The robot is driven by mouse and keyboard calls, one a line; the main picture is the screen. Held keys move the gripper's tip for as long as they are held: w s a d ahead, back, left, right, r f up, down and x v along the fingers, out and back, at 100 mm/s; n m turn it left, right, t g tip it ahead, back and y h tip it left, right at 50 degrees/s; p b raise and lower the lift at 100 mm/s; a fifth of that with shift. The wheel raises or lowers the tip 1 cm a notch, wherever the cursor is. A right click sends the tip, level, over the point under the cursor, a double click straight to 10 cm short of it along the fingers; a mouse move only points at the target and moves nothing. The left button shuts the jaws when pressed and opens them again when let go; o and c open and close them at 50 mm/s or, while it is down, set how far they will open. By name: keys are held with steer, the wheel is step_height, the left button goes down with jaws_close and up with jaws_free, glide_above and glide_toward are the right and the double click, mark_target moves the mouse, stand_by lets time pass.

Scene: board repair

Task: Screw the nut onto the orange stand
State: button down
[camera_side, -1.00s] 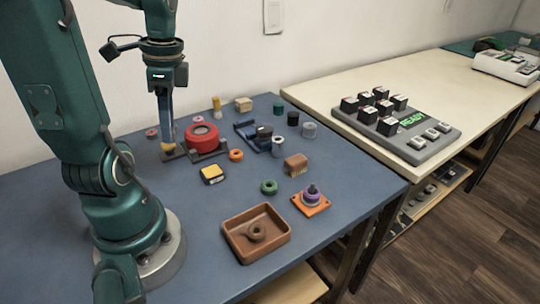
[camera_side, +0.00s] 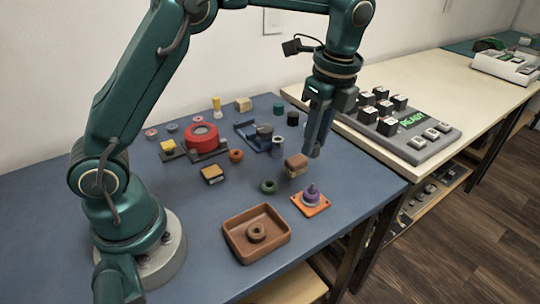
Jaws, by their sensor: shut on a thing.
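The orange stand (camera_side: 324,208) is a flat orange plate near the table's front right, with a purple stepped post (camera_side: 312,194) upright on it. My gripper (camera_side: 314,154) points down above and behind the stand, apart from it, in front of the right part of a brown block. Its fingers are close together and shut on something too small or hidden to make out. I cannot tell for sure which piece is the nut. A brown ring (camera_side: 256,229) lies in the brown tray, and a green ring (camera_side: 268,187) lies left of the stand.
The brown tray (camera_side: 233,245) stands at the front. The brown block (camera_side: 295,168) is close by my gripper. A red round part (camera_side: 201,131), an orange ring (camera_side: 236,155) and a yellow-topped block (camera_side: 212,174) lie further left. A button panel (camera_side: 420,145) is on the pale table.

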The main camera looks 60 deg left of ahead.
steer(key=shift+s+d+f+m, duration=0.2)
steer(key=shift+d+f+m, duration=0.15)
steer(key=shift+d, duration=0.4)
steer(key=shift+f, duration=1.9)
steer(key=shift+f, duration=1.5)
stand_by(1.3)
stand_by(0.4)
steer(key=c, duration=0.6)
jaws_free()
jaws_close()
steer(key=m+t, duration=0.1)
steer(key=m, duration=0.4)
steer(key=shift+m, duration=0.35)
steer(key=m, duration=0.3)
steer(key=m+h, duration=0.1)
steer(key=m, duration=0.2)
steer(key=shift+w+m+t, duration=0.15)
steer(key=shift+m+t, duration=0.25)
